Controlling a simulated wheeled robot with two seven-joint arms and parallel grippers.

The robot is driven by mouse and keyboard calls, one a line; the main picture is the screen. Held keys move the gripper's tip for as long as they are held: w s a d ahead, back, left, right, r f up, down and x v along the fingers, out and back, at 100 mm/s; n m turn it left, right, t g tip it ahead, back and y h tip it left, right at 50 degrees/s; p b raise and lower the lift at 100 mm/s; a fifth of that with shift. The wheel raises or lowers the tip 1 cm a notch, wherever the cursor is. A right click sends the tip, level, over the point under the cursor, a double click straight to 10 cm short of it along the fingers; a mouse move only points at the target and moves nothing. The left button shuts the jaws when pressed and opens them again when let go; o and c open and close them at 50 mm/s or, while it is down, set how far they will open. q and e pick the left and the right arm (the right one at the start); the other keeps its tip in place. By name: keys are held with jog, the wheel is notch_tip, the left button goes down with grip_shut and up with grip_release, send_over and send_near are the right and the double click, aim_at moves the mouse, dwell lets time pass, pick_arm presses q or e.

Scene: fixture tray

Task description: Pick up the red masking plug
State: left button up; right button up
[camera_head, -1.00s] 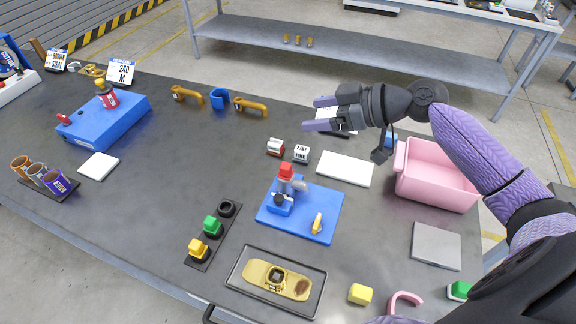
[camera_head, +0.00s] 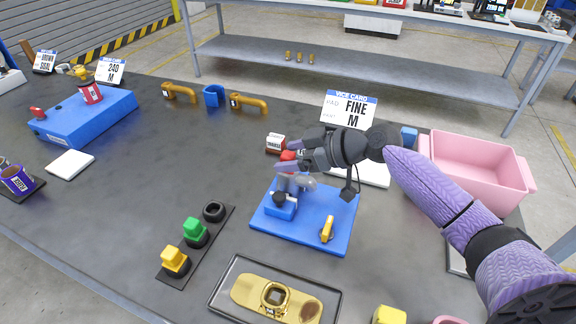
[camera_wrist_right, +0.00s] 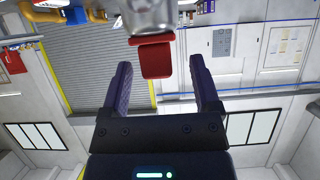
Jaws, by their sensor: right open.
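The red masking plug (camera_head: 288,156) sits on top of the grey fixture on the blue plate (camera_head: 290,233), and my gripper partly hides it in the head view. It also shows in the right wrist view (camera_wrist_right: 156,61), where it lies between the two fingers with a gap on each side. My right gripper (camera_head: 296,154) is open, its purple fingers reaching left at the plug's height. The right wrist view also shows these fingers (camera_wrist_right: 160,72) spread apart. My left gripper is not in view.
A black rack holds a yellow plug (camera_head: 175,261), a green plug (camera_head: 195,230) and a black ring (camera_head: 214,210). A gold part (camera_head: 250,292) lies in a dark tray. A yellow handle (camera_head: 327,230) stands on the blue plate. A pink bin (camera_head: 480,172) is at the right.

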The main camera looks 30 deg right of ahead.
jog(key=x, duration=0.3)
jog(key=shift+w+f, duration=0.1)
jog(key=shift+f, duration=0.05)
jog(key=shift+d, duration=0.1)
grip_shut()
